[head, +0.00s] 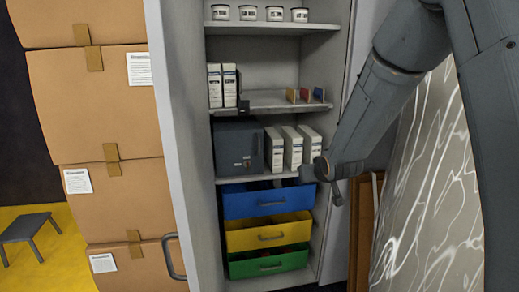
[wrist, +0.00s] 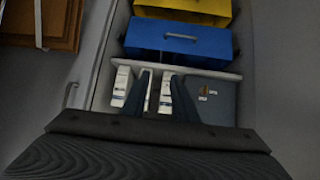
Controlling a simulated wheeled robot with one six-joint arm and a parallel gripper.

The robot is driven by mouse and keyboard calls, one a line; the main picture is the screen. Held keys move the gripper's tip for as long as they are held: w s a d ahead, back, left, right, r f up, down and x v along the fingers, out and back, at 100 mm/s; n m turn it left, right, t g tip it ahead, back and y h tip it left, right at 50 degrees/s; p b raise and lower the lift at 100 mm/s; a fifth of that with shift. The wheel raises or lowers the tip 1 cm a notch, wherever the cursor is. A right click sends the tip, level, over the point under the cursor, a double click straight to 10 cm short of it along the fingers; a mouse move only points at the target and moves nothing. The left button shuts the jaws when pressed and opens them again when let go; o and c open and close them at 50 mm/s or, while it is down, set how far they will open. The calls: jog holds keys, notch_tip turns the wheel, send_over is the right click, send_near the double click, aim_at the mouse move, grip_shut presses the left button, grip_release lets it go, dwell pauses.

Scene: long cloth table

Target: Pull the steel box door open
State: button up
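The steel box (head: 239,145) is a dark grey box on the middle shelf of an open tall cabinet, at the left of that shelf. Its front looks closed, with a small fitting near its lower right. In the wrist view, turned upside down, the box (wrist: 211,98) is right of centre, partly hidden by my gripper. My gripper (head: 326,169) is at the cabinet's right side in the head view, to the right of the box and apart from it. In the wrist view its two dark fingers (wrist: 160,76) are spread, with white cartons behind and between them.
White cartons (head: 293,147) stand right of the box. Blue (head: 268,201), yellow (head: 268,234) and green (head: 268,264) drawers are below. The cabinet's left door (head: 188,150) stands open beside stacked cardboard boxes (head: 95,105). A marbled panel (head: 435,190) leans at the right.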

jog(key=w+a+r+n+t+y+b, duration=0.1)
jog(key=w+a+n+t+y, duration=0.15)
jog(key=w+a, duration=0.55)
jog(key=t+y, duration=0.3)
jog(key=y, duration=0.1)
send_near(262, 143)
jog(key=s+a+r, duration=0.1)
jog(key=s+r, duration=0.1)
jog(key=s, duration=0.2)
jog(key=shift+n, duration=0.25)
jog(key=x, duration=0.7)
jog(key=shift+w+a+r, duration=0.1)
jog(key=shift+w, duration=0.3)
grip_shut()
